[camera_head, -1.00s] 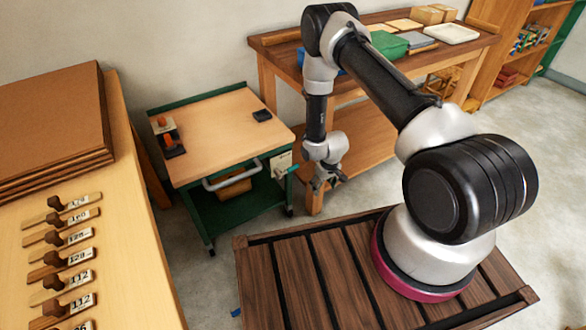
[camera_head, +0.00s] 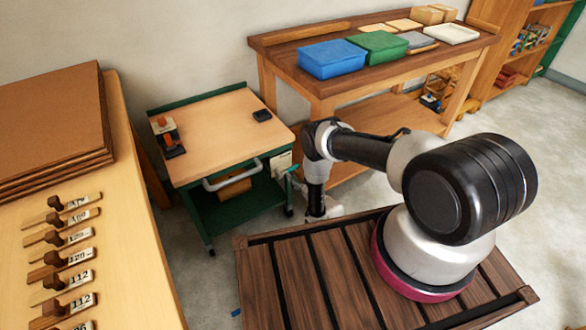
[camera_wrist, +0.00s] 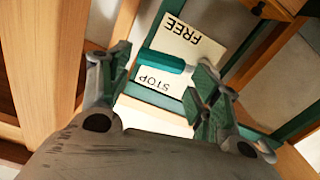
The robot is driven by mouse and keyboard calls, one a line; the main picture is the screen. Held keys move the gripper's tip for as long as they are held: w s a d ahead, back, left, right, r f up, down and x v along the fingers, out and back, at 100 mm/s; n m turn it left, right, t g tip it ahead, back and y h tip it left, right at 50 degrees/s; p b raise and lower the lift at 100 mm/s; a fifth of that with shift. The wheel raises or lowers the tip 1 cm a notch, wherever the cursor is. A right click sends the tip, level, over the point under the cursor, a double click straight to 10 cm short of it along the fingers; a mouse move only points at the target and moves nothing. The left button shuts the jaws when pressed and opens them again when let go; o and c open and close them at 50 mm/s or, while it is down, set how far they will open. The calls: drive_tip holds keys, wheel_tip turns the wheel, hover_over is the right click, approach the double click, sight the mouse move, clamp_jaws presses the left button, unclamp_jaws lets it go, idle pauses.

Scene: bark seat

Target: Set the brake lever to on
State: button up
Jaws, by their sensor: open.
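The brake lever (camera_wrist: 165,61) has a teal grip on a metal stem. In the wrist view it crosses a white card (camera_wrist: 190,40) between the words FREE and STOP, which read upside down. The card (camera_head: 282,162) also shows on the cart's right side in the head view. My gripper (camera_wrist: 158,82) is open, with one finger on each side of the lever's grip in the picture. I cannot tell whether either finger touches it. In the head view my fingers are not clearly seen.
The green cart (camera_head: 218,150) has a wooden top with a small orange-and-black device (camera_head: 167,136) and a black block (camera_head: 262,115). A workbench (camera_head: 380,60) with a blue box (camera_head: 333,59) and a green box (camera_head: 378,46) stands behind. Wooden slats lie in front.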

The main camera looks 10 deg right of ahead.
sight(294, 168)
drive_tip(key=shift+x, duration=2.35)
drive_tip(key=c, duration=1.2)
